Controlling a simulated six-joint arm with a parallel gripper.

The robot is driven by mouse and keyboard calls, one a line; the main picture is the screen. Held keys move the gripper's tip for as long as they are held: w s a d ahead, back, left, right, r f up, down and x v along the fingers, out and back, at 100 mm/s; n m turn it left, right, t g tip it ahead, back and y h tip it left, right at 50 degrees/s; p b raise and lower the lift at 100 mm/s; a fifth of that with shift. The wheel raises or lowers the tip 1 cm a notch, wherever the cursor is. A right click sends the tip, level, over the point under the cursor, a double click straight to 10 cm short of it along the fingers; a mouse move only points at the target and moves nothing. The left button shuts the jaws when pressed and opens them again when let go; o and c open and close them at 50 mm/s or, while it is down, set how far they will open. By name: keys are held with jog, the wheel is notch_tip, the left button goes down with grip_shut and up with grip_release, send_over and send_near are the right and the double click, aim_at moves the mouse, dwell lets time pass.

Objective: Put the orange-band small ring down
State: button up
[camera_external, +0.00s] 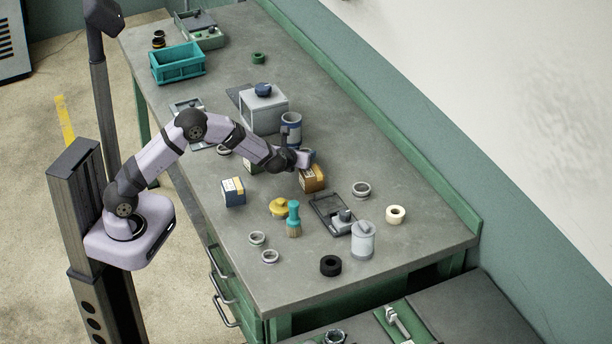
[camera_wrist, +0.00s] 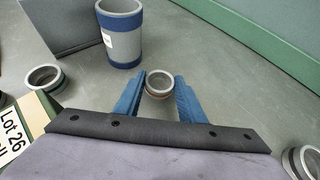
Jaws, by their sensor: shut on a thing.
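The small ring with the orange band (camera_wrist: 159,84) is pale metal, with the band showing low on its near side in the wrist view. My gripper (camera_wrist: 162,90) is shut on it, with one blue finger on each side. I cannot tell whether its underside touches the table. In the external view my gripper (camera_external: 308,157) is over the table between a grey-and-blue cup and an orange-brown box; the ring cannot be made out there.
The grey-and-blue cup (camera_wrist: 121,33) stands just beyond my gripper to the left. A dark-banded ring (camera_wrist: 45,77) lies at left and another ring (camera_wrist: 303,160) at lower right. The orange-brown box (camera_external: 313,178) is close below my gripper. Bare table (camera_external: 350,145) lies to its right.

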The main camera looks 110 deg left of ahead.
jog(key=shift+f+b, duration=0.25)
jog(key=shift+b, duration=0.05)
jog(key=o, duration=1.1)
jog(key=shift+d+f, duration=0.1)
jog(key=shift+c, duration=0.2)
jog(key=shift+p, duration=0.35)
jog(key=shift+r+p, duration=0.75)
jog(key=shift+p, duration=0.05)
jog(key=b+v, duration=0.2)
jog(key=v, duration=1)
jog(key=shift+b, duration=0.4)
